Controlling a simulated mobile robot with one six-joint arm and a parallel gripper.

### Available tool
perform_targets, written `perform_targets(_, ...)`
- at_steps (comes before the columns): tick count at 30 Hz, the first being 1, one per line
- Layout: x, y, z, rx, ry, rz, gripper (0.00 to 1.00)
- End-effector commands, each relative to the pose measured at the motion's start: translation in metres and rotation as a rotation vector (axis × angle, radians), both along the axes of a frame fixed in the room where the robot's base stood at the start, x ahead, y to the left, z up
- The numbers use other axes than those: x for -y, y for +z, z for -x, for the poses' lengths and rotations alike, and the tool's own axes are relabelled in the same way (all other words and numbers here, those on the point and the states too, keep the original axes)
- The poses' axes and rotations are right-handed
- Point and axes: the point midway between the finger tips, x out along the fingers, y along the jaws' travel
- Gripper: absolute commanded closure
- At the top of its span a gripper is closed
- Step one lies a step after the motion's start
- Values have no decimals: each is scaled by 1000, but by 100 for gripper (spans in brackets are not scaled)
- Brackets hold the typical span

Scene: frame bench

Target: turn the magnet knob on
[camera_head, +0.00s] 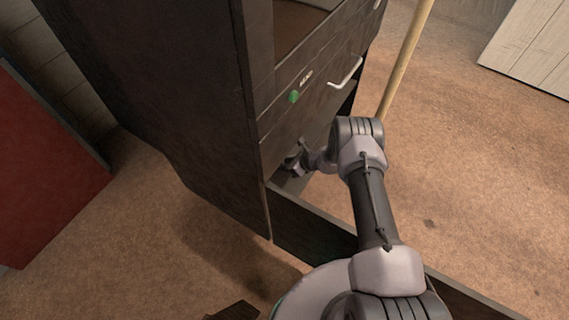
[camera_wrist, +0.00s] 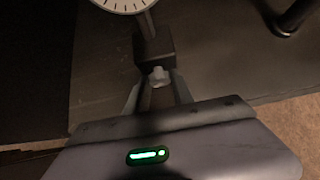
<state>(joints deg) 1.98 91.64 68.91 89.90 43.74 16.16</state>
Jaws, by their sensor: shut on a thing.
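In the wrist view, a dark block-shaped magnet base (camera_wrist: 153,48) stands on a dark surface. A post rises from it to a white round dial (camera_wrist: 124,4), cut off by the top edge. The small pale grey magnet knob (camera_wrist: 159,76) is on the side of the block facing me. My gripper (camera_wrist: 157,84) reaches in from below, its two fingers on either side of the knob and shut on it. Which way the knob is turned, I cannot tell. In the head view my gripper (camera_head: 293,164) is small and dark, low beside the cabinet; the knob is not visible there.
A dark cabinet (camera_head: 150,80) stands beside my arm, with a green spot (camera_head: 293,97) and a pale handle (camera_head: 345,73) on its front. A wooden pole (camera_head: 405,60) leans at the right. A red panel (camera_head: 40,165) is at left. Brown floor (camera_head: 470,180) at right is clear.

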Motion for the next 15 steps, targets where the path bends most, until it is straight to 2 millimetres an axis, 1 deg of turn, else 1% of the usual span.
perform_targets(5,0,0,-2,-29,1,-28,100)
perform_targets(12,2,-1,-6,-227,3,-164,100)
perform_targets(15,3,-1,-6,-284,2,-202,100)
